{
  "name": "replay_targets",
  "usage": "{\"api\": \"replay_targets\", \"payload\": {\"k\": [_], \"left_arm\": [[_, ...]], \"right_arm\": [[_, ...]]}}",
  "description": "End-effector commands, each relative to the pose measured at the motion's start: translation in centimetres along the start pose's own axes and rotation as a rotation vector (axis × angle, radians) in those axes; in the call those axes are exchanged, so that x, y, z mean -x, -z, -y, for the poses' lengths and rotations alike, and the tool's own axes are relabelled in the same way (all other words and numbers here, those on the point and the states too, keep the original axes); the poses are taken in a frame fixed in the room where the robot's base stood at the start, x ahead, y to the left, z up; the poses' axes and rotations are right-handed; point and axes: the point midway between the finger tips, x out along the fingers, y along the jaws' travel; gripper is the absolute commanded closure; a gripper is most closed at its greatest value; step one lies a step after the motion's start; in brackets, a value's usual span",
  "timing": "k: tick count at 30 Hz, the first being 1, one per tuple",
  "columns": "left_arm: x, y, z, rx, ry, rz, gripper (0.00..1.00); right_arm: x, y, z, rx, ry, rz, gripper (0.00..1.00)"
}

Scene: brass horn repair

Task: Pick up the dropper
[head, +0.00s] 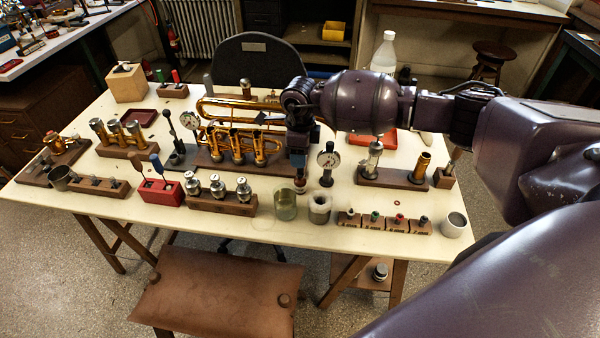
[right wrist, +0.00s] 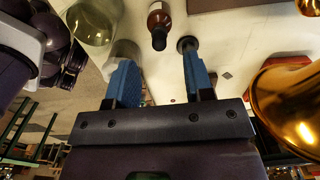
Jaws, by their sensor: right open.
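The dropper appears to be the small amber bottle with a white label and a dark top (right wrist: 158,24). It is near the upper middle of the right wrist view, beyond the fingertips and roughly in line with the gap. In the head view the small reddish-brown bottle (head: 300,184) stands just below my right gripper, its upper part hidden. My right gripper (right wrist: 161,78) is open, its blue fingers apart with nothing between them. In the head view this gripper (head: 299,158) points down over the table. My left gripper is not in view.
Glass jars (head: 286,205) stand in front of the bottle. Wooden blocks (head: 372,222) line the front right.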

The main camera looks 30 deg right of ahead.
Motion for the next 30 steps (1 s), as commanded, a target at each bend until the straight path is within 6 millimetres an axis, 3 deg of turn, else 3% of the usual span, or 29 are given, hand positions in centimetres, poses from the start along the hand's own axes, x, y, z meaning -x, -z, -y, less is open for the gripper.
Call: {"api": "replay_targets", "payload": {"k": [5, 15, 22, 30], "left_arm": [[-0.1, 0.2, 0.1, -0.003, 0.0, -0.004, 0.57], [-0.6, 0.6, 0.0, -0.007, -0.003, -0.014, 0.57], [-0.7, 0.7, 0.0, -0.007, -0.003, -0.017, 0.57], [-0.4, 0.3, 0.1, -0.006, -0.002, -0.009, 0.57]], "right_arm": [[-1.0, 0.0, -0.1, 0.0, -0.001, 0.0, 0.52], [-5.2, 0.2, -0.1, 0.0, -0.001, 0.0, 0.52], [-5.3, 0.2, -0.1, 0.001, 0.0, 0.001, 0.52], [-5.3, 0.1, -0.1, 0.0, 0.0, 0.001, 0.92]]}}
